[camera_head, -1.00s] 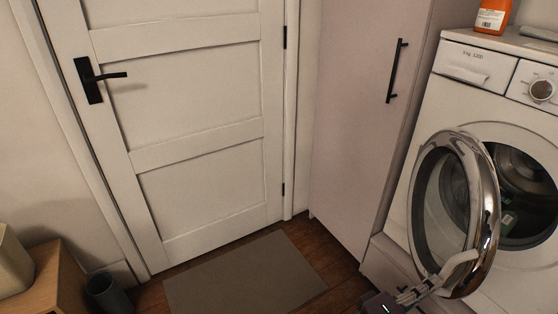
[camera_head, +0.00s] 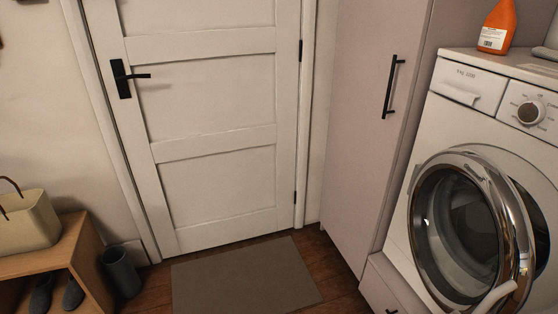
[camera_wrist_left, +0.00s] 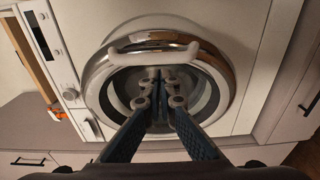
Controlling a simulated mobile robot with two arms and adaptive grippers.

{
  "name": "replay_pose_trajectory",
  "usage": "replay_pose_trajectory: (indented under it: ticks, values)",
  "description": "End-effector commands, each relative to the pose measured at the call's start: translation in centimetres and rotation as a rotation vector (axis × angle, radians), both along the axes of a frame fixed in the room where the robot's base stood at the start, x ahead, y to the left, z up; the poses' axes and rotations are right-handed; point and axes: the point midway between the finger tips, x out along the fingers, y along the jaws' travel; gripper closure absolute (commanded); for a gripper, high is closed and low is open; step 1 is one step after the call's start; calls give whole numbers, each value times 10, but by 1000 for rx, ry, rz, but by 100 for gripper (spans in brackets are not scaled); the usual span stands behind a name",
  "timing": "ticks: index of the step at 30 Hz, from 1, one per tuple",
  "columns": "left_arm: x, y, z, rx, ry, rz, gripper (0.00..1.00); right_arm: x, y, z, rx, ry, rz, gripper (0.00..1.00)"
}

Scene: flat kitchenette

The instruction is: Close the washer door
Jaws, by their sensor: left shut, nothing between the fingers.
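The washer (camera_head: 470,110) stands at the right in the head view. Its round door (camera_head: 462,230), with dark glass and a chrome ring, stands partly open and covers most of the opening. The white curved door handle (camera_head: 497,297) is at the lower right of the ring. In the left wrist view the chrome ring (camera_wrist_left: 100,70) and white handle (camera_wrist_left: 153,50) face the camera. My left gripper (camera_wrist_left: 158,88) is shut and empty, in front of the door glass; whether it touches is unclear. It is not visible in the head view. My right gripper is not in view.
A tall cabinet (camera_head: 370,120) stands left of the washer. An orange bottle (camera_head: 497,25) stands on the washer top. A grey mat (camera_head: 245,275) lies before the white room door (camera_head: 215,110). A wooden bench (camera_head: 65,255) and dark bin (camera_head: 121,272) are at the left.

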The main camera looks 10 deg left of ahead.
Motion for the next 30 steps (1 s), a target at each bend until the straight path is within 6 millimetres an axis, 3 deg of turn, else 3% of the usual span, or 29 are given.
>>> replay_pose_trajectory:
  ticks: [19, 23, 30]
  values:
    - [-2, 4, 0, 1, -1, 1, 100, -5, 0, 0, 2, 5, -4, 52]
    - [-12, 17, -1, 2, 1, 1, 100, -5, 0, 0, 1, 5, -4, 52]
    - [-43, 60, -2, 3, 1, 0, 100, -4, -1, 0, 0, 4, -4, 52]
